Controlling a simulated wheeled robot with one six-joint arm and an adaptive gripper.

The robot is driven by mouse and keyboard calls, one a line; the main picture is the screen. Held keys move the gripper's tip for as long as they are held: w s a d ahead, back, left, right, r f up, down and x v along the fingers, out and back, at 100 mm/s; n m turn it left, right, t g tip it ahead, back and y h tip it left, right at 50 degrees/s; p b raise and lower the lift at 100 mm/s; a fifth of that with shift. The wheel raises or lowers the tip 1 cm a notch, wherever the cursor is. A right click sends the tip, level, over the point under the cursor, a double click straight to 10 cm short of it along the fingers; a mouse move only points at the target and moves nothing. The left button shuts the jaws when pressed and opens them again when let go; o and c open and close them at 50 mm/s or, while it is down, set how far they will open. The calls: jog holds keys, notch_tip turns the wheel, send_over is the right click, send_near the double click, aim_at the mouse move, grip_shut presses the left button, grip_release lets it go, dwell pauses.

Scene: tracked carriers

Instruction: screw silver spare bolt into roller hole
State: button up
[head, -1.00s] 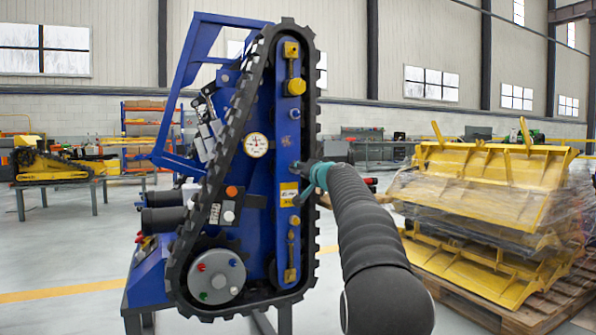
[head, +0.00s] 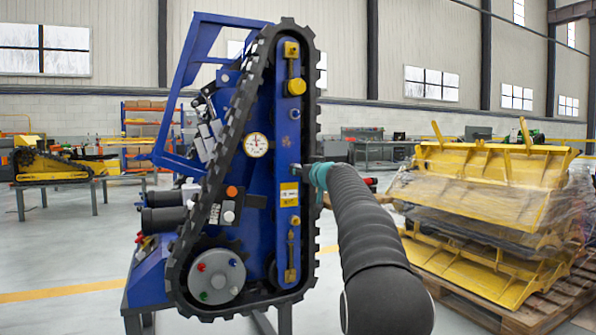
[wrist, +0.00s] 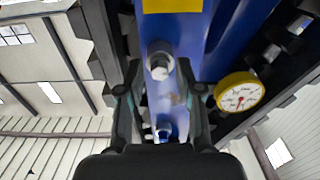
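A silver bolt-like piece (wrist: 160,66) stands out from the blue roller beam (wrist: 182,35) in the wrist view. How deep it sits, and whether a hole lies behind it, I cannot tell. My gripper (wrist: 158,80) is open, with one dark finger on each side of this piece and visible gaps between. A second small silver piece (wrist: 163,132) shows lower between the fingers, partly hidden by the gripper body. In the head view my gripper (head: 304,165) is at the beam's right edge, above the yellow label (head: 289,194); the silver piece cannot be made out there.
The black track (head: 171,248) loops around the blue carrier. A round gauge (head: 257,145) sits left of the beam. A brass-coloured fitting (head: 295,219) is below the label and a yellow cap (head: 296,87) above. Yellow wrapped parts (head: 490,180) are stacked on a pallet at right.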

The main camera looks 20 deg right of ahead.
jog(key=shift+c, duration=0.2)
grip_shut()
jog(key=shift+m+p, duration=1)
jog(key=shift+m, duration=3.9)
jog(key=shift+m+p, duration=1.5)
jog(key=shift+m, duration=3.4)
